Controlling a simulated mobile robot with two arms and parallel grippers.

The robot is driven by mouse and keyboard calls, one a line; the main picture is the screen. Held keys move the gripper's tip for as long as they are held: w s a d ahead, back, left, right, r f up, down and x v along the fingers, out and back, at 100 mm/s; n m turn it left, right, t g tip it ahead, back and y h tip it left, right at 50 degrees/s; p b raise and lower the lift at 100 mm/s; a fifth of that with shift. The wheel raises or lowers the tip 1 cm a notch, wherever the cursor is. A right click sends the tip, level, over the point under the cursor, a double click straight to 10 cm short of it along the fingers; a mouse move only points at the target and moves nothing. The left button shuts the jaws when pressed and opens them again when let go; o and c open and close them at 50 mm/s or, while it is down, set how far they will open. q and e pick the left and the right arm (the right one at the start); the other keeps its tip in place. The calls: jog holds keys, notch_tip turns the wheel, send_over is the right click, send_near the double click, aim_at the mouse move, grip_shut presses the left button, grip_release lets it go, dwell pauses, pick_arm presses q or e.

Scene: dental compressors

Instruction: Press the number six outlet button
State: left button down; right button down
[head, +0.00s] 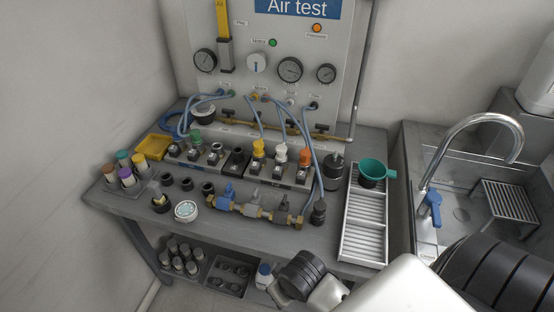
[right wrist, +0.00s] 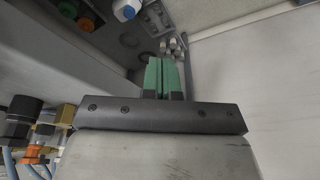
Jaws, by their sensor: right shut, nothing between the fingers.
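A row of outlet blocks (head: 257,163) with small buttons stands on the bench under the gauge panel. Green, yellow, white (head: 280,152) and orange (head: 305,157) fittings rise behind some of them. The number labels are too small to read, so I cannot tell which button is number six. In the right wrist view, my right gripper (right wrist: 162,77) has its green fingers together, with nothing between them. It is beyond the bench's front edge, pointing toward the lower shelf, well apart from the outlet row. Its fingertips cannot be made out in the head view. My left gripper is out of view.
Brass valves (head: 255,210), a slatted tray (head: 364,225), a green funnel (head: 372,170) and capped vials (head: 126,176) crowd the bench. Blue hoses hang behind the outlets. A sink tap (head: 475,120) stands at right. The lower shelf holds bottles (head: 180,258).

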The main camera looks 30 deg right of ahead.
jog(key=w+r+m, duration=0.2)
jog(key=w+r, duration=0.4)
jog(key=w, duration=0.3)
notch_tip(320, 180, up, 16)
jog(key=m+g+h, duration=0.1)
jog(key=m+h, duration=0.2)
jog(key=m, duration=0.6)
send_over(278, 167)
jog(key=s+a, duration=0.2)
jog(key=a, duration=0.1)
jog(key=shift+s+d, duration=0.1)
jog(key=shift+s, duration=0.05)
jog(key=shift+f, duration=0.1)
jog(key=x, duration=0.4)
jog(key=p+x, duration=0.1)
jog(key=x, duration=0.7)
jog(key=shift+s+f+p, duration=0.25)
jog(key=shift+f+p, duration=0.05)
jog(key=shift+f, duration=0.65)
